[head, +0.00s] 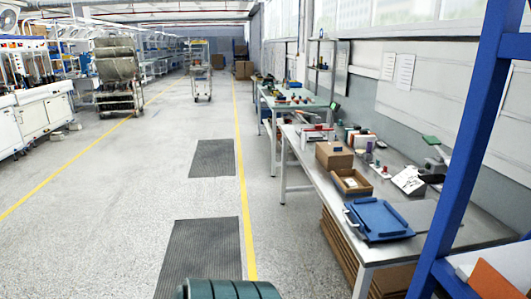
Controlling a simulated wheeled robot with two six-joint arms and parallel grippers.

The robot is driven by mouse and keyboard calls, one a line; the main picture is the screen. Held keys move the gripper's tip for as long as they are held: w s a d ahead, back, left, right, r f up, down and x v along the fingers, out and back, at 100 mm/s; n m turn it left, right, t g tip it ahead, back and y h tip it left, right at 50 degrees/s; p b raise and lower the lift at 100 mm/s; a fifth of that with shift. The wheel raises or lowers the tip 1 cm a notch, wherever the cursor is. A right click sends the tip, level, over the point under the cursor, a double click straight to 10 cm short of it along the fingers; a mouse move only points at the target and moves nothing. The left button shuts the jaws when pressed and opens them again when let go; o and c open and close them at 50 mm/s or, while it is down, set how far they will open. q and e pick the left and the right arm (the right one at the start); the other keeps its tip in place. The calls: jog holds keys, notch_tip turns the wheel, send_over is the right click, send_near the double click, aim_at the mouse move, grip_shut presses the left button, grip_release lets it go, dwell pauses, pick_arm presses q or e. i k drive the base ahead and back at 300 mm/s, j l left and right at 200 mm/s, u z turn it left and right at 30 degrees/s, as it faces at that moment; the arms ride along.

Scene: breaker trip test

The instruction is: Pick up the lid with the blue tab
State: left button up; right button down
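I cannot make out a lid with a blue tab for certain. A flat blue tray-like piece (379,219) with raised edges lies near the front end of the long workbench (430,215) on the right. Whether it is a lid or has a tab is too small to tell. Neither of my grippers is in the head view.
An open cardboard box (351,183) and a closed carton (334,155) stand on the bench. A blue upright post (468,150) blocks part of the right side. Dark mats (202,255) lie on the open floor left of the yellow line (243,190).

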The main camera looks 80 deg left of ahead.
aim_at(332, 155)
jog(key=u, duration=1.95)
